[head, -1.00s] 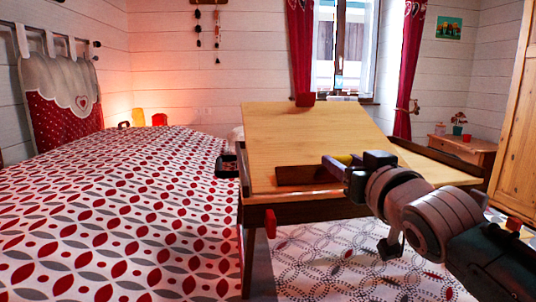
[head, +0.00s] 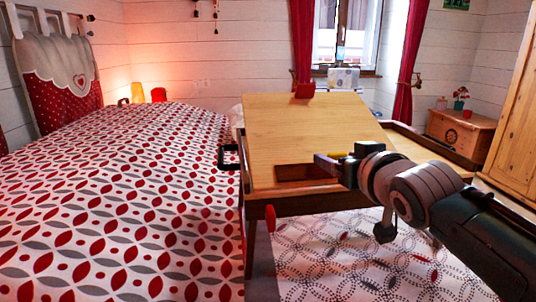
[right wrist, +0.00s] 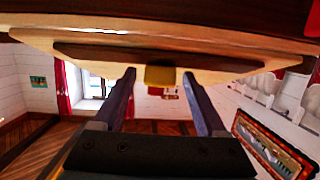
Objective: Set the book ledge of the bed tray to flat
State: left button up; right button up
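The bed tray (head: 262,207) stands at the bed's right side. Its light wooden book ledge (head: 310,125) is tilted, with the far edge raised. A dark brown strip (head: 293,173) runs along its near lower edge. My right gripper (head: 322,160) is at the right part of this strip. In the right wrist view its fingers (right wrist: 162,72) are apart, with a small yellow tab (right wrist: 160,76) between the tips. The ledge (right wrist: 230,45) and strip (right wrist: 90,52) pass just above the fingers there. Contact with the tab cannot be told. My left gripper is not in view.
The bed (head: 120,200) with its patterned cover fills the left. A wooden chest (head: 460,132) and wardrobe (head: 515,120) stand at the right.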

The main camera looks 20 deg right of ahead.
jog(key=shift+o, duration=0.2)
jog(key=shift+s+r, duration=0.1)
jog(key=shift+s+a+r+p, duration=0.1)
jog(key=shift+s+p, duration=0.2)
jog(key=shift+p, duration=0.05)
jog(key=p+v, duration=0.3)
jog(key=v, duration=0.6)
jog(key=s+a+r+n+g+y+p, duration=0.1)
jog(key=s+a+r+g+p, duration=0.3)
jog(key=s+p, duration=0.35)
jog(key=s+a+r+n+g+y+p, duration=0.1)
jog(key=s+a+r+n+g+p, duration=0.15)
jog(key=s+r+p, duration=0.4)
jog(key=s+a+r+g+y+p, duration=0.1)
jog(key=s+a+r+g+p, duration=0.1)
jog(key=s+r+g+p, duration=0.45)
jog(key=s+r+p, duration=0.2)
jog(key=r+p, duration=1.4)
jog(key=p, duration=0.2)
jog(key=s+r+t+p, duration=0.1)
jog(key=s+r+p, duration=0.1)
jog(key=r+p, duration=1.5)
jog(key=shift+s+a+r+t+p, duration=0.25)
jog(key=shift+r+t+p, duration=0.1)
jog(key=shift+p, duration=0.75)
